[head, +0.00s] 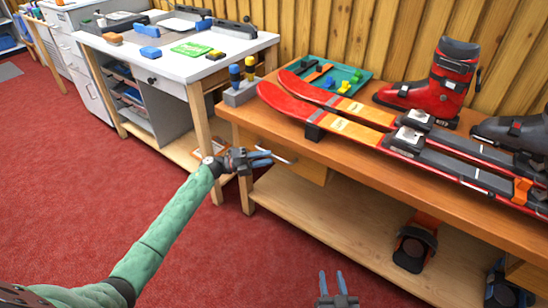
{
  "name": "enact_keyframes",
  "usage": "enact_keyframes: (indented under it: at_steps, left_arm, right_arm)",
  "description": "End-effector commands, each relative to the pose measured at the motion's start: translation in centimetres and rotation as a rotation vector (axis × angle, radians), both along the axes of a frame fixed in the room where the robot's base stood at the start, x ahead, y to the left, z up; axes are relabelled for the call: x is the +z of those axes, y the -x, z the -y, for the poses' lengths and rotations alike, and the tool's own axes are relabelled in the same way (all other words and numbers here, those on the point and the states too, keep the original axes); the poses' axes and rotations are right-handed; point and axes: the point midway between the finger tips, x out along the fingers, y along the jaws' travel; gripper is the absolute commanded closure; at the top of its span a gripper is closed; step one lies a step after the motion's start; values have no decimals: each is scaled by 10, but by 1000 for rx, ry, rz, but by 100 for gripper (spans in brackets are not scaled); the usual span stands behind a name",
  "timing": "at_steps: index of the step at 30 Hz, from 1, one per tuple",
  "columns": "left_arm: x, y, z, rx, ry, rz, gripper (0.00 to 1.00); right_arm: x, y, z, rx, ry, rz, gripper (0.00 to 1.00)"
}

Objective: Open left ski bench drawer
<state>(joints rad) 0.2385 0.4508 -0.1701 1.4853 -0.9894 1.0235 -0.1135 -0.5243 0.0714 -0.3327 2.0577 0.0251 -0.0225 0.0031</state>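The ski bench (350,160) is a wooden bench at the right. Its left drawer (312,171) is a light wood front under the left end of the top. It looks about flush with the bench, partly hidden by my gripper. A thin metal bar handle (284,156) stands out from it. My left gripper (268,157) is at the handle, its blue fingers pointing right and overlapping it in view. I cannot tell whether they are closed around it. My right gripper (332,280) is open and empty, low in front of the bench's lower shelf.
On the bench lie orange skis (340,125), a green tray (350,75), a bottle holder (241,92) and a red ski boot (440,85). A white worktable (160,65) stands left. The red carpet is clear.

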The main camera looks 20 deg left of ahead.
Motion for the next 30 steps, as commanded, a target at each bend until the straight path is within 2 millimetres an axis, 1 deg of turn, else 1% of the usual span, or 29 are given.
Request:
enact_keyframes:
  at_steps: [1,3,9,19,20,24,25,30]
  left_arm:
    - [1,-3,7,0,1,0,68]
    - [2,-7,16,0,0,1,68]
    - [5,-14,31,2,0,1,68]
    - [5,-16,34,2,0,0,68]
    - [5,-16,34,2,0,0,70]
    - [5,-16,34,2,-1,-1,97]
    - [4,-16,34,2,-1,-1,100]
    - [4,-16,34,2,0,-1,100]
  right_arm:
    - [-1,0,0,0,1,-2,64]
    - [-1,0,0,0,1,-3,64]
    - [-1,0,0,0,0,-4,64]
    - [-1,0,-1,0,0,-4,64]
    - [-1,0,-1,0,0,-4,64]
    - [-1,0,-1,0,0,-4,64]
    - [-1,0,0,0,0,-4,64]
    - [-1,0,0,0,0,-4,64]
